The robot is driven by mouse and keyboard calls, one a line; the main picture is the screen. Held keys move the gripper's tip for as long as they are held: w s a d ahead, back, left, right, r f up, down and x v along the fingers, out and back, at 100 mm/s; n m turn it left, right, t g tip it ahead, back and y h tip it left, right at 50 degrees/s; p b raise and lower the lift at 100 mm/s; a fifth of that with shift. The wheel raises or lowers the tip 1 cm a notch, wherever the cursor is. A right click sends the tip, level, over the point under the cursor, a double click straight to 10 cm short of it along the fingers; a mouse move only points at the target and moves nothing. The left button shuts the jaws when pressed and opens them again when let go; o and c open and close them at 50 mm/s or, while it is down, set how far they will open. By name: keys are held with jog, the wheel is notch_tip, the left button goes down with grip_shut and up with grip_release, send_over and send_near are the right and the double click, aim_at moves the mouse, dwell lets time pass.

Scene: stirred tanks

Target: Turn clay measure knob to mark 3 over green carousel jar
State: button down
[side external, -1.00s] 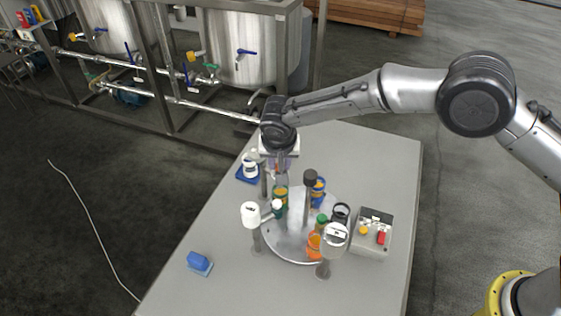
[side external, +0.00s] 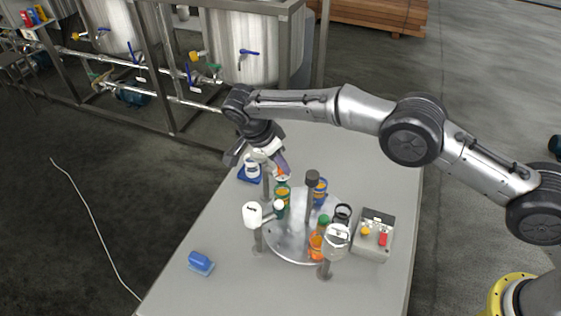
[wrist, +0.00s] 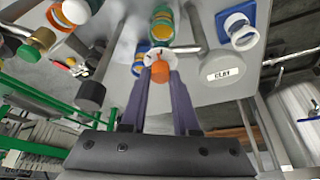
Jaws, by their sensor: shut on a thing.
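The clay measure (side external: 262,155) is a white head on a grey post, left of the carousel's back edge. Its white body labelled CLAY (wrist: 222,68) shows in the wrist view. My gripper (side external: 281,170) is tilted and shut on its orange knob, which shows between the dark purple fingers in the wrist view (wrist: 160,70). The green carousel jar (side external: 283,196), with an orange band, stands just below the knob; it also shows in the wrist view (wrist: 161,24). The dial marks are too small to read.
The round grey carousel (side external: 285,240) also carries a blue jar (side external: 319,190) and an orange jar (side external: 316,245). Two more white heads on posts stand at its front. A button box (side external: 373,235) is to its right, and a blue block (side external: 201,263) lies front left.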

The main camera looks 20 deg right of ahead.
jog(key=shift+a+m+g, duration=0.1)
jog(key=shift+m+g, duration=0.4)
jog(key=shift+m, duration=0.7)
jog(key=c, duration=0.7)
grip_release()
jog(key=shift+o, duration=0.2)
